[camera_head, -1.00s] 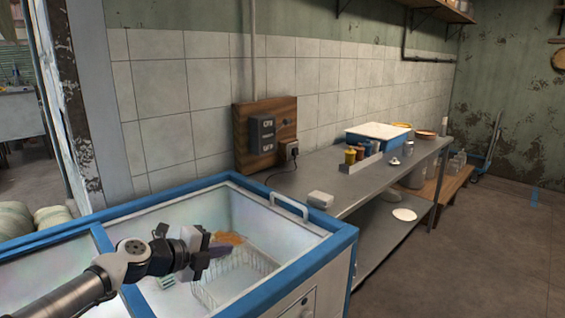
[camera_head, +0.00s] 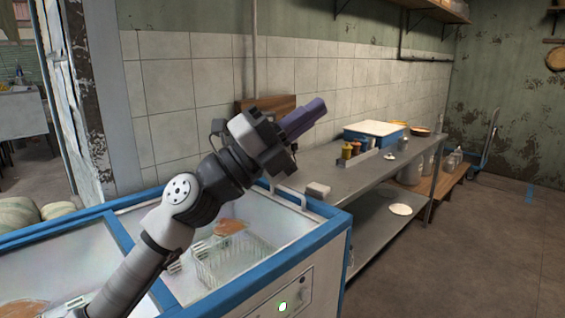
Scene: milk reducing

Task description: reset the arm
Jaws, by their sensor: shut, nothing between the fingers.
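My gripper (camera_head: 304,118) is raised above the blue-rimmed chest freezer (camera_head: 322,236), pointing up and to the right. Its purple-grey fingers are together with nothing seen between them. My arm runs from the lower left across the freezer's open compartment and hides part of it. Inside that compartment are a wire basket (camera_head: 232,262) and an orange-brown item (camera_head: 229,228), both below and apart from my gripper.
A metal counter (camera_head: 352,177) runs along the tiled wall behind the freezer. It holds yellow-capped bottles (camera_head: 347,152), a blue-and-white box (camera_head: 376,131) and a small white box (camera_head: 318,190).

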